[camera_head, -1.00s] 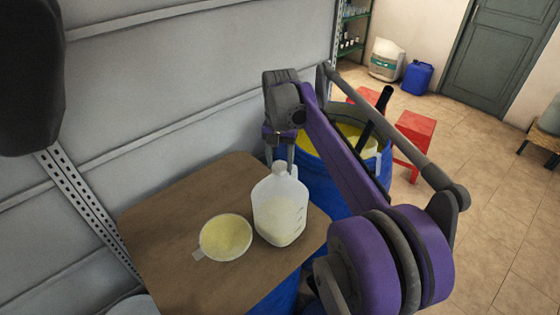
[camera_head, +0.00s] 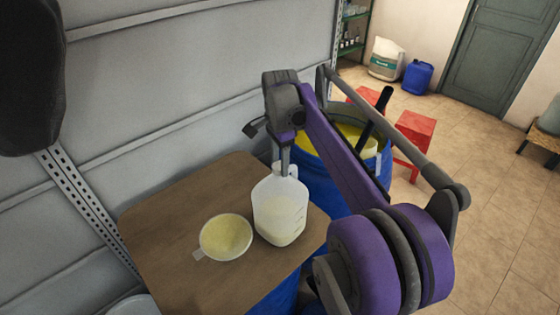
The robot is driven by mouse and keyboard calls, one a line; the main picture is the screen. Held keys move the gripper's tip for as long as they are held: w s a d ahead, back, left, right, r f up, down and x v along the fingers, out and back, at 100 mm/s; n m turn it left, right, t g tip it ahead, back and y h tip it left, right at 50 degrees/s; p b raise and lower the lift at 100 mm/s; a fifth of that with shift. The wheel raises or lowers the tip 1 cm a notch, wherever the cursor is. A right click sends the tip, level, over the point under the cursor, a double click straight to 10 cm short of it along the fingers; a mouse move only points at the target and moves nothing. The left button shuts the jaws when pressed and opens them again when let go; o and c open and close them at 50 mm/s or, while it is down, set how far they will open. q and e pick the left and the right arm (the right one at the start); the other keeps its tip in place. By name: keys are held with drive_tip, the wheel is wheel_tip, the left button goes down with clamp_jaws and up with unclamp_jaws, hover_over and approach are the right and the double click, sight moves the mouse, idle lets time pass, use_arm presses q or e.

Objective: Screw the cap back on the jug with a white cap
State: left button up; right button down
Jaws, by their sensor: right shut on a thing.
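The jug (camera_head: 280,212) is translucent, holds pale liquid and stands upright on the brown board. My right gripper (camera_head: 283,163) points down at the jug's mouth, with its fingers seen nearly edge-on. It is shut on the white cap (camera_head: 276,168), which shows only as a small pale bit at the fingertips, on or right at the neck. Whether the threads are engaged cannot be told. My left gripper is not in view.
A shallow measuring cup with yellowish contents (camera_head: 226,237) stands left of the jug on the brown board (camera_head: 165,225). A blue drum with yellow liquid (camera_head: 318,178) and a dark-handled tool is close behind, by my right arm. Red stools (camera_head: 416,128) stand farther back.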

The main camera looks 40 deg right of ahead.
drive_tip(key=shift+m, duration=0.3)
drive_tip(key=m, duration=0.4)
unclamp_jaws()
idle(0.3)
drive_tip(key=shift+r+p, duration=0.35)
drive_tip(key=shift+r, duration=3.65)
